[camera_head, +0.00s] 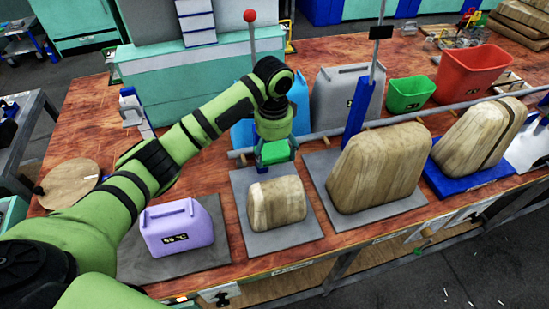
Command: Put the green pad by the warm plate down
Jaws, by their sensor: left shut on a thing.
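My left gripper (273,136) points down at the middle of the table and is shut on the green pad (275,153). The pad is a small bright green block, held just behind and above a small wooden block (277,203). That block sits on a grey plate (284,239). To the left, a purple canister-shaped block (182,226) with a temperature label reading in °C stands on a dark grey plate (141,267), which my arm partly covers. I cannot tell whether the pad touches anything below. My right gripper is not in view.
Larger wooden blocks (376,166) stand on plates to the right. A metal rail (321,134) runs behind the plates. Blue, grey, green (411,93) and red (474,72) containers stand at the back. A round wooden board (70,182) lies at the left.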

